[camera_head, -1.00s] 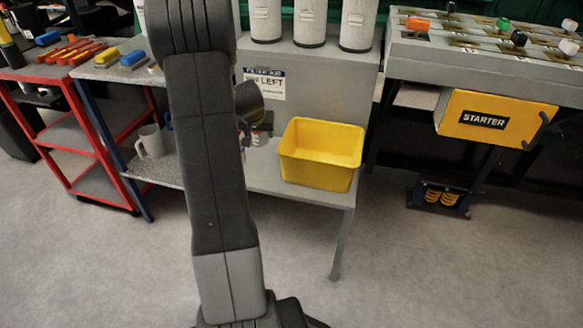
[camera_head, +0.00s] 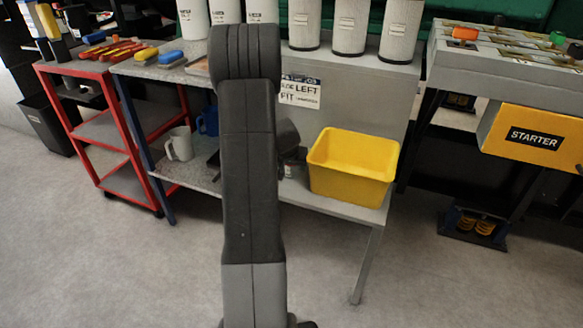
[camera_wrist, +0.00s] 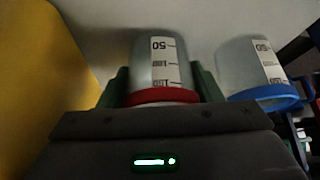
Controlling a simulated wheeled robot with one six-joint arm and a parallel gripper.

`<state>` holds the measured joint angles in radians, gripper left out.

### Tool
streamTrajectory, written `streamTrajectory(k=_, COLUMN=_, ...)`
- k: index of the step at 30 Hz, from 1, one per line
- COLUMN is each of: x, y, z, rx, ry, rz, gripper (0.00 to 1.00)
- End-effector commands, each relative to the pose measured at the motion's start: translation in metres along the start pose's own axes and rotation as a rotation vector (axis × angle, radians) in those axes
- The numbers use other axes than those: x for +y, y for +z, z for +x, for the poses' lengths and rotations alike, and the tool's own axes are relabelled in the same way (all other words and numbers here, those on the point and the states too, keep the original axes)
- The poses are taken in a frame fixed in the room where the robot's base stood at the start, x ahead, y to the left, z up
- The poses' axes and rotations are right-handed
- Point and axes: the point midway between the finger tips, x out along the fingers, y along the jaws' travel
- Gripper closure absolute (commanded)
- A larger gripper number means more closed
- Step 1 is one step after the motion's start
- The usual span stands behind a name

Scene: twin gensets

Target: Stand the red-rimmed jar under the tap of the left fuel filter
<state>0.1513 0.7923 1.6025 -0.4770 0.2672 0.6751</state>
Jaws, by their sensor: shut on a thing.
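In the wrist view my gripper (camera_wrist: 161,74) is shut on the red-rimmed jar (camera_wrist: 163,62), a clear jar with a white scale strip. Its green fingers lie on either side of the jar, and the red rim (camera_wrist: 162,97) is at the palm end. In the head view my arm hides the jar and most of the gripper. No tap can be made out.
A blue-rimmed jar (camera_wrist: 250,70) is close to the right of the held jar in the wrist view. A yellow bin (camera_head: 350,182) stands on the lower shelf. A grey mug (camera_head: 180,145) and blue mug (camera_head: 208,121) are left. The front floor is clear.

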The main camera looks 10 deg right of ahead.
Motion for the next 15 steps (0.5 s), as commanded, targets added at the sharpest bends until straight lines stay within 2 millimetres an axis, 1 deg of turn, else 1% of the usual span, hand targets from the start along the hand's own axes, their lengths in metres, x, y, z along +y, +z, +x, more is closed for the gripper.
streamTrajectory(k=3, x=-0.0001, y=-0.0006, z=-0.0009, rx=0.000, ry=0.000, rz=0.000, gripper=0.64)
streamTrajectory(k=8, x=-0.0002, y=0.0018, z=0.0033, rx=0.001, ry=0.000, rz=0.000, gripper=0.64)
streamTrajectory(k=9, x=-0.0001, y=0.0009, z=0.0017, rx=0.000, ry=0.000, rz=0.000, gripper=0.34)
streamTrajectory(k=11, x=-0.0002, y=0.0009, z=0.0015, rx=0.000, ry=0.000, rz=0.000, gripper=0.22)
streamTrajectory(k=12, x=-0.0001, y=0.0009, z=0.0015, rx=0.000, ry=0.000, rz=0.000, gripper=0.20)
streamTrajectory(k=15, x=-0.0002, y=0.0009, z=0.0015, rx=0.000, ry=0.000, rz=0.000, gripper=0.20)
